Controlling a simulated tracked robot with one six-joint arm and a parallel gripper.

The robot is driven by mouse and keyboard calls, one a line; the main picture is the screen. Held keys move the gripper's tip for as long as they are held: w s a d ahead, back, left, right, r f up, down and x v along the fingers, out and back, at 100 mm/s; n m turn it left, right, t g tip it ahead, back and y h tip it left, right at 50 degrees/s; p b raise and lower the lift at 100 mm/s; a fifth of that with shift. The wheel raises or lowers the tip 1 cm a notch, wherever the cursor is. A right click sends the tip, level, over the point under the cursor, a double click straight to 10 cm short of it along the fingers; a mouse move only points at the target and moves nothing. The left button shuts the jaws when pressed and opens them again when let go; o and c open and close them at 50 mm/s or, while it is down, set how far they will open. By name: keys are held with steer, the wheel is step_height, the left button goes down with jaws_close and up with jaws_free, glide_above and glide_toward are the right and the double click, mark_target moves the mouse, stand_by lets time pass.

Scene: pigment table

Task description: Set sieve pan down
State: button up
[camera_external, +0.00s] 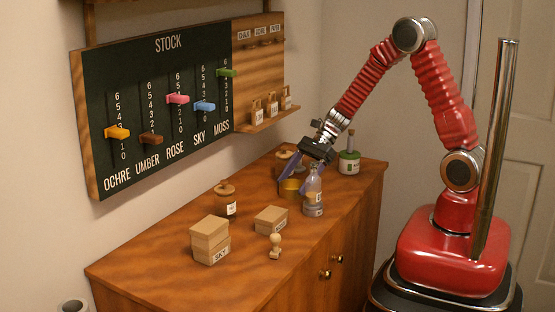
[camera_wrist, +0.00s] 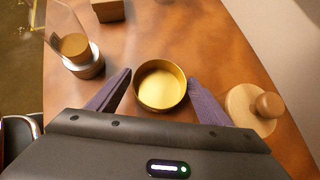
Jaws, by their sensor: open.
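The sieve pan is a round, shallow, brass-coloured pan (camera_wrist: 160,86) on the wooden table in the wrist view. In the external view the pan (camera_external: 292,185) shows partly, behind my fingers. My gripper (camera_wrist: 160,92) is open, with one dark purple finger on each side of the pan. Small gaps show between the fingers and the pan's wall, so they do not seem to press on it. In the external view my gripper (camera_external: 299,180) reaches down to the table's back part. Whether the pan's base rests fully on the table is hard to tell.
A clear-topped bottle (camera_external: 313,191) stands close to the gripper. A wooden-lidded jar (camera_wrist: 251,108) stands close on the other side. The front left tabletop is clear.

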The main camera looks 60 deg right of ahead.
steer(key=v, duration=1)
steer(key=shift+s+d+r, duration=0.1)
steer(key=shift+d, duration=0.05)
steer(key=s+r+n+t+h, duration=0.1)
steer(key=s+r+n+h, duration=0.3)
steer(key=s+n, duration=0.6)
steer(key=s+a+r+n+t+h, duration=0.1)
steer(key=s+r+n+h, duration=0.3)
steer(key=s+r+n, duration=0.4)
steer(key=s+n, duration=0.3)
steer(key=n, duration=0.1)
steer(key=shift+a+r+n+h, duration=0.3)
steer(key=shift+r, duration=0.1)
steer(key=shift+s, duration=0.1)
